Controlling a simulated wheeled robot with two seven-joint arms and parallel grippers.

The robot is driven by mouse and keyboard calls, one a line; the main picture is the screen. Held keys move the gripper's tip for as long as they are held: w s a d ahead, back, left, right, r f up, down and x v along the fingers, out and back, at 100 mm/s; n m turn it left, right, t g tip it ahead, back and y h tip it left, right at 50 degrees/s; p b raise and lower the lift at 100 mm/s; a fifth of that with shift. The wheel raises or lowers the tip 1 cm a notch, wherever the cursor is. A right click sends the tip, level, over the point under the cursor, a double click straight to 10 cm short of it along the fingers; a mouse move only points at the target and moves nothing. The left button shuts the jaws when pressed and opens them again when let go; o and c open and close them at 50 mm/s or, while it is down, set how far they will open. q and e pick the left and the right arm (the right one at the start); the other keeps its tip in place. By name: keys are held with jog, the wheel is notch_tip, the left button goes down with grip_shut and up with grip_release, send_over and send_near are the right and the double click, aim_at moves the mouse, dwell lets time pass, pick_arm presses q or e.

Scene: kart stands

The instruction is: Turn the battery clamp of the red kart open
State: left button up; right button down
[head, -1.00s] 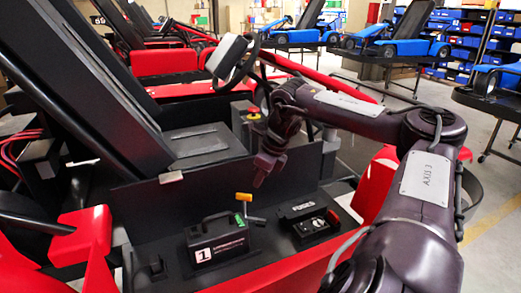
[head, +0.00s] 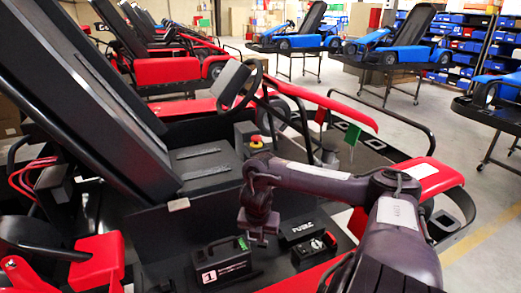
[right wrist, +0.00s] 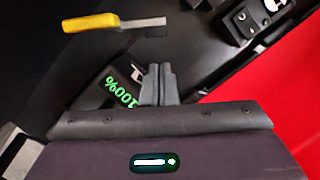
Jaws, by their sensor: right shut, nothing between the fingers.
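The red kart's battery (head: 222,264) is a black box marked 1, with a carry handle, in the kart's side tray. Its green 100% display (right wrist: 121,91) shows in the right wrist view. The battery clamp (right wrist: 92,22) has a yellow grip and a short metal bar, lying near level across the top of that view. In the head view the clamp cannot be made out behind my gripper. My right gripper (head: 260,238) is shut and empty, just right of the battery; its fingertips (right wrist: 158,72) are apart from the clamp in the wrist view. My left gripper is out of view.
A black fuse box (head: 315,246) sits right of the battery in the tray. The red kart's seat (head: 75,90) rises at the left, and a red side panel (right wrist: 275,90) borders the tray. Blue karts (head: 395,52) stand farther back.

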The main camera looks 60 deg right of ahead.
aim_at(266, 246)
jog(key=p+x, duration=0.1)
jog(key=x, duration=0.6)
jog(key=shift+f, duration=0.15)
jog(key=shift+d, duration=0.1)
jog(key=shift+d+n+b, duration=0.2)
jog(key=shift+n+b, duration=0.15)
jog(key=shift+n, duration=0.05)
jog(key=shift+d, duration=0.15)
jog(key=shift+s+d+f+n+t+b, duration=0.15)
jog(key=shift+d+n+b, duration=0.15)
jog(key=shift+n+b, duration=0.25)
jog(key=shift+d+n+t+b, duration=0.15)
jog(key=shift+d+n+b, duration=0.15)
jog(key=shift+n+b, duration=0.25)
jog(key=shift+d+n+y+b, duration=0.3)
jog(key=shift+d+n+b, duration=0.45)
jog(key=shift+n, duration=0.35)
jog(key=shift+d+n+t+b, duration=0.3)
jog(key=shift+n+b, duration=0.25)
jog(key=shift+n, duration=0.05)
jog(key=shift+w+d+b, duration=0.35)
jog(key=shift+b, duration=0.1)
